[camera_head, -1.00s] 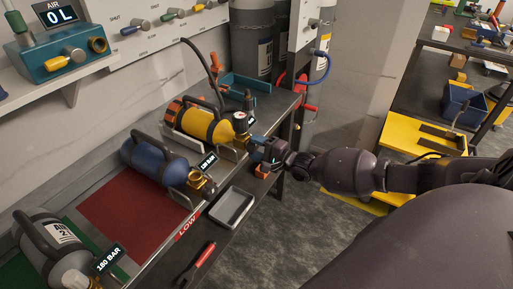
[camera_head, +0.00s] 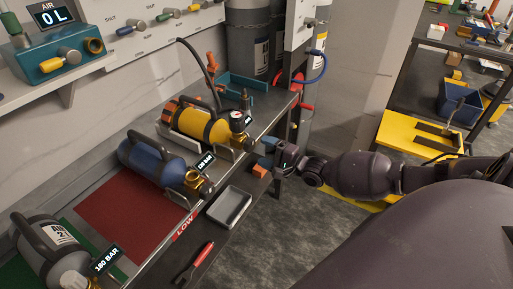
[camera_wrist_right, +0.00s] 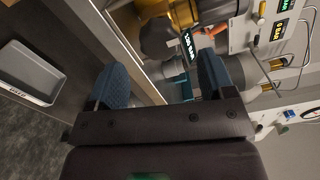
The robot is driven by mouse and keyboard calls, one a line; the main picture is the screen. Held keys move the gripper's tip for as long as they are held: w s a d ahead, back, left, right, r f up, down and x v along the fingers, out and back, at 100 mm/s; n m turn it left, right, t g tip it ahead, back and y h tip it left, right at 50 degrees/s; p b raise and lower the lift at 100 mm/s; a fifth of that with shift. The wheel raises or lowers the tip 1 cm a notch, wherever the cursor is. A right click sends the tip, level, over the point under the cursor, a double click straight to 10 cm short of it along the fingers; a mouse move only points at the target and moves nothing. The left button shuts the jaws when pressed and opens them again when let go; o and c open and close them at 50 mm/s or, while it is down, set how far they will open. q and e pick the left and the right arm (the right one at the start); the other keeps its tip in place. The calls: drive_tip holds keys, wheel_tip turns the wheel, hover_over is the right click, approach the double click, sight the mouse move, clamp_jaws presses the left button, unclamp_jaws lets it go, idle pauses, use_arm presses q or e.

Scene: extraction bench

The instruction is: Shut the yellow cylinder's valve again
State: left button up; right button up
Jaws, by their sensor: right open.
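The yellow cylinder (camera_head: 190,121) lies on its side in a cradle on the bench, with a black handle over it. Its brass valve (camera_head: 238,138) is at the right end, below a round gauge (camera_head: 236,115). My right gripper (camera_head: 266,152) is open and apart from the valve, to its right near the bench's front edge. In the wrist view its two blue fingers (camera_wrist_right: 165,85) are spread with nothing held between them. A small display and brass-coloured parts show beyond the fingers. Whether the valve is open or shut cannot be told. My left gripper is out of view.
A blue cylinder (camera_head: 152,160) lies left of the yellow one, and a grey cylinder (camera_head: 50,250) lies nearer. A grey tray (camera_head: 229,206) and a red-handled tool (camera_head: 198,258) lie along the front edge. An orange block (camera_head: 259,171) is just below my right gripper.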

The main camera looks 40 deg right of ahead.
drive_tip(key=v, duration=0.6)
idle(0.6)
drive_tip(key=s+a+f+n+g+h, duration=0.1)
drive_tip(key=s+a+f+n+g, duration=0.15)
drive_tip(key=a+n, duration=0.55)
drive_tip(key=s+a+f+n+g+h, duration=0.1)
drive_tip(key=s+a+f+n+g, duration=0.2)
drive_tip(key=n, duration=0.9)
drive_tip(key=s+a+f+m+h, duration=0.1)
drive_tip(key=s+a+f+h, duration=0.1)
drive_tip(key=s, duration=0.5)
drive_tip(key=s+a+f+m+h, duration=0.2)
drive_tip(key=s+f+h, duration=0.1)
drive_tip(key=s, duration=0.4)
drive_tip(key=shift+f, duration=0.4)
